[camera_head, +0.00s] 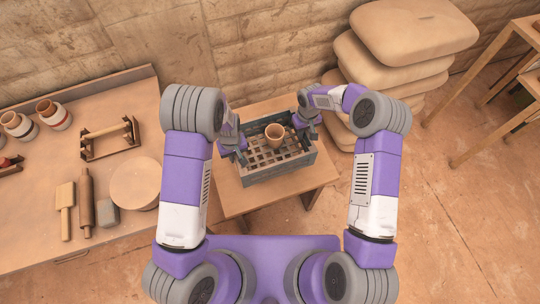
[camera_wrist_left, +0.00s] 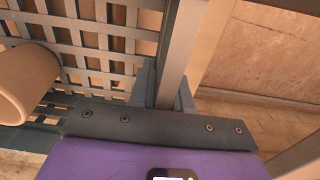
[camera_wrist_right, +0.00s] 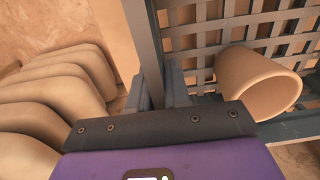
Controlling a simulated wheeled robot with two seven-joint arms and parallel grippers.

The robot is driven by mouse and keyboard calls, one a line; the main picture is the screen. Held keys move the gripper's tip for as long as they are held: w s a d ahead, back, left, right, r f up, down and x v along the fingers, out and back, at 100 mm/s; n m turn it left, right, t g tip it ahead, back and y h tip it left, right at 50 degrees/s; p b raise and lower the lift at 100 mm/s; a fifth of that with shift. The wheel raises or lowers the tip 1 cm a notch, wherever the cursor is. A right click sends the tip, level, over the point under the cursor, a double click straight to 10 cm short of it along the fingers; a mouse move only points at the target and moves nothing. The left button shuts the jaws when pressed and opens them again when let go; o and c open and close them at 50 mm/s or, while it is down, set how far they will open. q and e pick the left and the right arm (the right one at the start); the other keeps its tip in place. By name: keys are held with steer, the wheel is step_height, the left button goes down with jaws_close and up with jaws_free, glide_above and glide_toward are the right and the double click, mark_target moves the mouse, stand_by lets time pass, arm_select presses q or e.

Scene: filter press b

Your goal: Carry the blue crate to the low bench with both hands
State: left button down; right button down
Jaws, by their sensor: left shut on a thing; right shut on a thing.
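The blue-grey crate (camera_head: 283,168) has a slatted grid floor and stands level over the low wooden bench (camera_head: 235,200). I cannot tell whether its bottom touches the bench top. A tan clay cup (camera_head: 274,134) stands inside it. My left gripper (camera_head: 238,146) is shut on the crate's left wall; its fingers (camera_wrist_left: 165,85) straddle the rim in the left wrist view. My right gripper (camera_head: 305,124) is shut on the right wall; its fingers (camera_wrist_right: 160,88) straddle the rim in the right wrist view. The cup also shows in both wrist views (camera_wrist_left: 25,85) (camera_wrist_right: 255,82).
A workbench (camera_head: 35,225) on the left holds pots, a rolling pin (camera_head: 86,202), a mallet and a round disc (camera_head: 135,183). Stacked tan sacks (camera_head: 400,50) stand behind right, near the crate. A wooden rack (camera_head: 490,85) is far right. The floor at right is clear.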

arm_select(q)
steer(key=shift+f+b, duration=0.4)
steer(key=shift+f, duration=0.15)
arm_select(e)
steer(key=shift+f, duration=0.55)
arm_select(q)
steer(key=c, duration=1.5)
jaws_free()
steer(key=shift+f, duration=0.2)
arm_select(e)
steer(key=c, duration=1.5)
jaws_free()
steer(key=shift+f, duration=0.15)
arm_select(q)
steer(key=o, duration=0.4)
steer(key=shift+r, duration=0.15)
arm_select(e)
steer(key=o, duration=0.4)
arm_select(q)
step_height(320, 180, up, 12)
steer(key=shift+f, duration=0.1)
arm_select(e)
steer(key=shift+r, duration=0.2)
step_height(320, 180, up, 12)
steer(key=shift+f, duration=0.1)
